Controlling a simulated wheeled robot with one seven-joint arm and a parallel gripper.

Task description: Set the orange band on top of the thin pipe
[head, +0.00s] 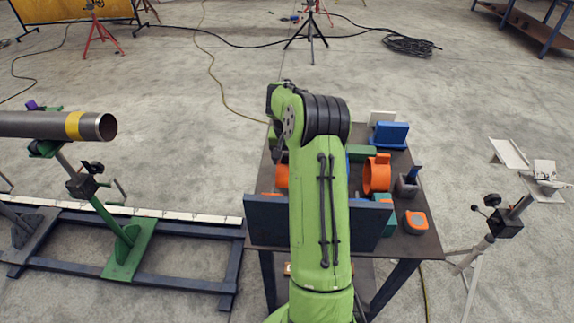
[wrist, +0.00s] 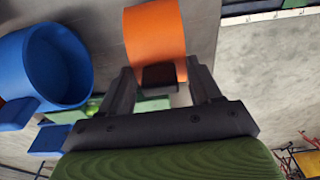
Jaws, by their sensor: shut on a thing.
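In the wrist view, the orange band (wrist: 155,32) is a wide curved piece with a dark block at its near edge. In the head view, my arm hides the gripper. Orange shows beside the arm on the left (head: 281,177), and an orange ring (head: 377,174) stands to the right; I cannot tell which is held. A grey pipe (head: 30,124) lies level at the far left on a green stand, with a yellow stripe near its open end.
The dark table (head: 418,243) carries a blue piece (head: 390,134), a green block (head: 361,153) and a small orange-topped item (head: 415,222). A dark rail frame (head: 185,228) lies between table and pipe. A tripod stand (head: 503,222) is at the right.

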